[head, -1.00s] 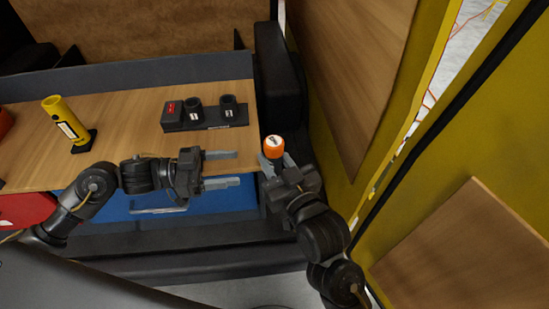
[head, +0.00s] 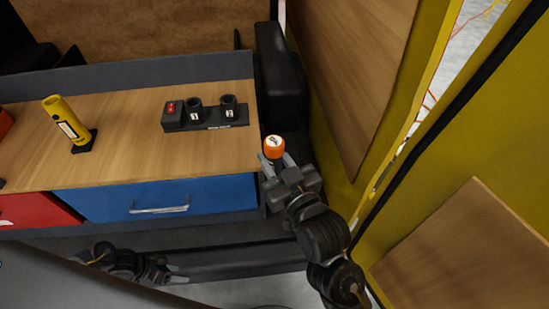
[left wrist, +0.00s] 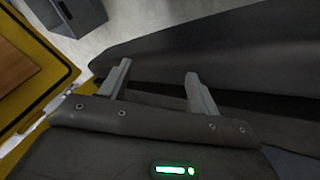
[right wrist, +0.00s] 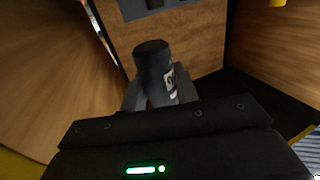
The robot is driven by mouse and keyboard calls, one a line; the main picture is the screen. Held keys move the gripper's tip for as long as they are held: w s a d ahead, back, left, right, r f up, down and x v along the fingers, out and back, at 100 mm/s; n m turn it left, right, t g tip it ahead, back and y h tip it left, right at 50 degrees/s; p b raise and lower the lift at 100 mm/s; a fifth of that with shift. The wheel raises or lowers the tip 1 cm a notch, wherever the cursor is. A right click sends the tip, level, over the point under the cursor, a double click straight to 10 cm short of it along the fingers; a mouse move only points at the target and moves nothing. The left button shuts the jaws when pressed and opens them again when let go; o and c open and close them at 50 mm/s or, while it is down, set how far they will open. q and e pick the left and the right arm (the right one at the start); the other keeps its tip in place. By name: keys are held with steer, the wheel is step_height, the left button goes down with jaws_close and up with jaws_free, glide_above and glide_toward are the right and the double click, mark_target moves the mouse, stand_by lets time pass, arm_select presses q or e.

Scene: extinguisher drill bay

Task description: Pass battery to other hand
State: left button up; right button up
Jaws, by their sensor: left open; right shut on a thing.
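The battery (head: 274,148) has an orange body and a pale end with a dark mark in the head view. My right gripper (head: 278,168) is shut on it and holds it up beyond the bench's right end. In the right wrist view the held battery (right wrist: 154,65) shows as a dark cylinder with a white label between the fingers. My left gripper (head: 175,275) is low in front of the bench, well left of and below the battery. In the left wrist view the left gripper (left wrist: 158,82) is open, with nothing between its fingers.
A yellow tube (head: 65,122) stands on a black base on the wooden bench (head: 125,150). A dark rack (head: 220,123) holds a red-topped block and two black cups. Blue (head: 160,197) and red (head: 35,211) drawers face me. A yellow wall (head: 440,140) bounds the right.

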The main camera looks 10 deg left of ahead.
arm_select(q)
steer(key=s+d+f+n+y, duration=0.1)
steer(key=s+f+y, duration=0.15)
steer(key=f, duration=0.35)
steer(key=s+d+f+y, duration=0.1)
steer(key=s+f, duration=0.3)
steer(key=f, duration=0.2)
steer(key=s+d+f+g+y, duration=0.1)
steer(key=s+d+f+y, duration=0.2)
steer(key=s+d+f, duration=0.3)
steer(key=s+d, duration=0.3)
steer(key=s, duration=0.2)
steer(key=shift+d+f+g, duration=0.3)
steer(key=shift+d+f, duration=0.05)
steer(key=shift+f, duration=0.05)
